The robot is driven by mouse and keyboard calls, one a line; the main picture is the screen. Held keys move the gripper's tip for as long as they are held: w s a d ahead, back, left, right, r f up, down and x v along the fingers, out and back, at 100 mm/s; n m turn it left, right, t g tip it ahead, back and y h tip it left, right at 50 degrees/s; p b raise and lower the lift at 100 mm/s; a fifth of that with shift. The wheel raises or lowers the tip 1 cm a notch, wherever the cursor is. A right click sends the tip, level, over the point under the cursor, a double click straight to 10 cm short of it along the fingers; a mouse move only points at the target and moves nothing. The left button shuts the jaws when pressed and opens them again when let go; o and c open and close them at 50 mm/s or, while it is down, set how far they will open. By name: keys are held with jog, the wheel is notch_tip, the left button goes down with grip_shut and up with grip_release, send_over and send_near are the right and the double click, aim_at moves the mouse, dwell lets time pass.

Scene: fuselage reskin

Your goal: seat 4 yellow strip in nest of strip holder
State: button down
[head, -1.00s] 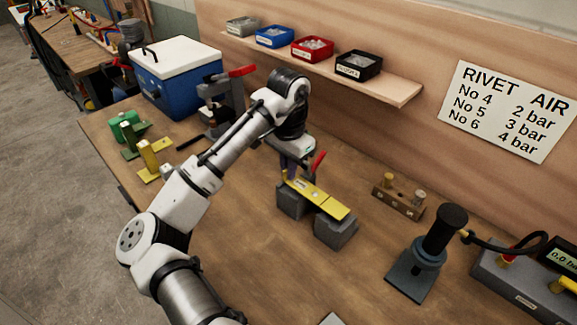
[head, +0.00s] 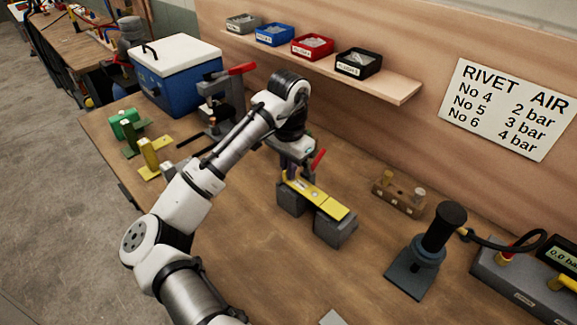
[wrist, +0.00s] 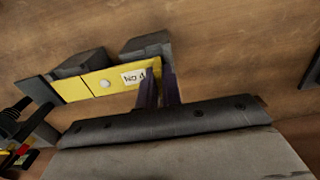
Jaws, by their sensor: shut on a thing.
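The yellow strip (head: 325,199) lies lengthwise across two grey blocks of the strip holder (head: 336,232). In the wrist view the yellow strip (wrist: 91,84) shows a white "No 4" label near its right end and a round pale spot further left. My gripper (head: 289,170) is at the strip's left end in the head view. In the wrist view my gripper (wrist: 160,80) has its purple fingers shut on the label end of the strip. The holder's grey blocks (wrist: 146,44) show beyond the strip. Whether the strip sits fully down in the nest cannot be told.
A red lever (head: 318,160) stands close behind my gripper. A wooden block with pegs (head: 398,197) and a black-handled tool on a stand (head: 432,250) are to the right. Yellow and green brackets (head: 150,157) stand at left. The bench front is mostly clear.

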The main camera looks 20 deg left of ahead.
jog(key=shift+f, duration=0.55)
jog(key=c, duration=1.5)
grip_release()
notch_tip(320, 180, up, 14)
jog(key=b, duration=0.2)
jog(key=shift+f, duration=0.15)
